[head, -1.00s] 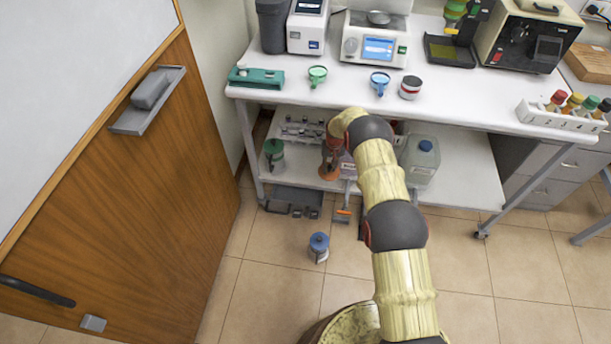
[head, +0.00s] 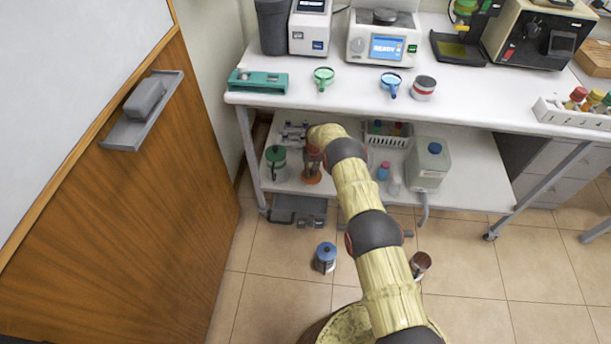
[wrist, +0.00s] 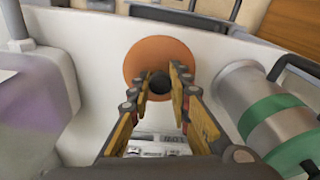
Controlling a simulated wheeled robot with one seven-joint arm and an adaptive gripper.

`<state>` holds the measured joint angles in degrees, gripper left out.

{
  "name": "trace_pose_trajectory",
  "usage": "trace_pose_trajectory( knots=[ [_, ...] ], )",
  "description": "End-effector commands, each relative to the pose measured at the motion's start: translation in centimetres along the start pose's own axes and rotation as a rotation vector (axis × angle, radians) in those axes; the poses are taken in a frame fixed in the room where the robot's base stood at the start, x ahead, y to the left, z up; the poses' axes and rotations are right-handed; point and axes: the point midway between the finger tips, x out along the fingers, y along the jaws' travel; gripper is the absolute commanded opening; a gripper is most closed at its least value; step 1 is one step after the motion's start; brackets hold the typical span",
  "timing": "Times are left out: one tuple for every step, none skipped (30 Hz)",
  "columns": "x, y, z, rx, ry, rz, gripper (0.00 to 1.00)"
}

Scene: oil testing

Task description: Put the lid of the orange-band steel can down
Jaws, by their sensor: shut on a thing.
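My gripper (wrist: 160,80) is shut on the black knob of a round orange lid (wrist: 157,52) in the wrist view. The lid is over the white lower shelf of the cart; whether it touches the shelf cannot be told. In the head view the orange lid (head: 311,181) shows low under my gripper (head: 312,165), just right of the green-lidded can. A brownish can (head: 420,262) stands on the floor to the right of my arm, partly hidden by it; its band is too small to make out.
A green-banded steel can (wrist: 262,112) is close on the right in the wrist view; it is the green-lidded can (head: 276,163) in the head view. A blue-lidded can (head: 325,258) stands on the floor. A basket (head: 388,140) and jug (head: 430,165) occupy the shelf's right part.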

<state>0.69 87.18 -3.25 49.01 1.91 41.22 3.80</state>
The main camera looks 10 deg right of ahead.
Motion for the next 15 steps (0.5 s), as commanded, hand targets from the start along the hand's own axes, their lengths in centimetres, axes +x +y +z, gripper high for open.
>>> trace_pose_trajectory(
  knots=[
    [0.3,0.0,-0.1,0.0,0.001,0.0,0.0],
    [0.3,0.0,0.0,0.0,0.001,0.0,0.0],
    [0.5,-0.1,0.0,0.001,0.0,0.0,0.0],
    [0.7,-0.1,0.0,0.0,0.0,0.0,0.0],
    [0.9,-0.1,0.1,0.001,-0.001,0.0,0.0],
    [1.2,-0.2,0.1,0.001,-0.001,0.0,0.0],
    [1.5,-0.2,0.1,0.001,-0.001,0.0,0.0],
    [2.0,-0.2,0.2,0.001,-0.002,0.0,0.0],
    [2.7,-0.2,0.3,0.001,-0.002,0.0,0.0],
    [3.2,-0.2,0.4,0.001,-0.002,0.0,0.0],
    [3.6,-0.2,0.4,0.001,-0.002,0.0,0.0],
    [4.1,-0.2,0.4,0.001,-0.001,0.0,0.0],
    [4.3,-0.2,0.5,0.001,-0.001,0.0,0.0],
    [4.5,-0.2,0.5,0.001,-0.001,0.0,0.0],
    [4.5,-0.2,0.4,0.001,0.0,0.0,0.0]
  ],
)
